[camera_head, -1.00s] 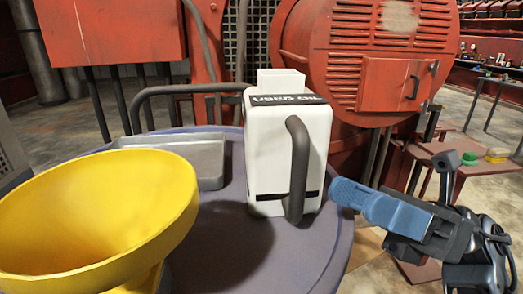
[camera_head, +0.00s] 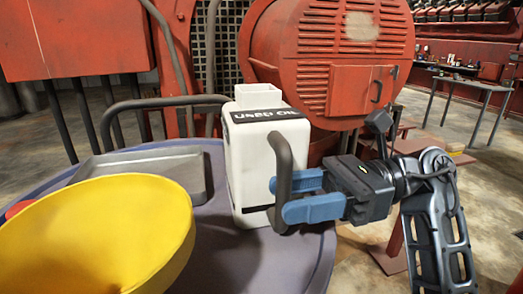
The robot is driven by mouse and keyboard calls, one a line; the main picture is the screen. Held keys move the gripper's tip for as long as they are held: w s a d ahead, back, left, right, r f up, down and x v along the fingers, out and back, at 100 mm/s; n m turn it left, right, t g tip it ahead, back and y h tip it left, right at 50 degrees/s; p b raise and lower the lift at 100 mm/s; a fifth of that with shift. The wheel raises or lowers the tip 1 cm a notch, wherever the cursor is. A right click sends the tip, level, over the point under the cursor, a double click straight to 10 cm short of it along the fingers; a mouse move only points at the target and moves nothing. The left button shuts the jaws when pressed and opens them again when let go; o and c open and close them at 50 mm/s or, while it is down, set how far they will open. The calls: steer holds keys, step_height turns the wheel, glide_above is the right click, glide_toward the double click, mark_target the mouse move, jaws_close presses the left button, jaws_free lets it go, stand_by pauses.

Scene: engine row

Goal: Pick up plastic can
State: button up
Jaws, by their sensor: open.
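The plastic can (camera_head: 248,163) is white, with a dark label band reading "USED OIL", a square open neck on top and a dark grey handle (camera_head: 282,165) on its right side. It stands upright on a round grey-purple table (camera_head: 240,262). My gripper (camera_head: 278,200) has blue fingers and comes in from the right at the height of the handle's lower half. Its fingers are apart, one nearer the camera and one farther back, with the handle at or between their tips. I cannot tell whether they touch it.
A large yellow funnel (camera_head: 95,240) fills the front left of the table. A grey metal tray (camera_head: 160,172) lies behind it. Red machinery (camera_head: 330,60) stands close behind the can. Open floor (camera_head: 430,150) shows to the right.

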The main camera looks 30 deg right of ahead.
steer(key=shift+x, duration=0.95)
jaws_close()
stand_by(0.7)
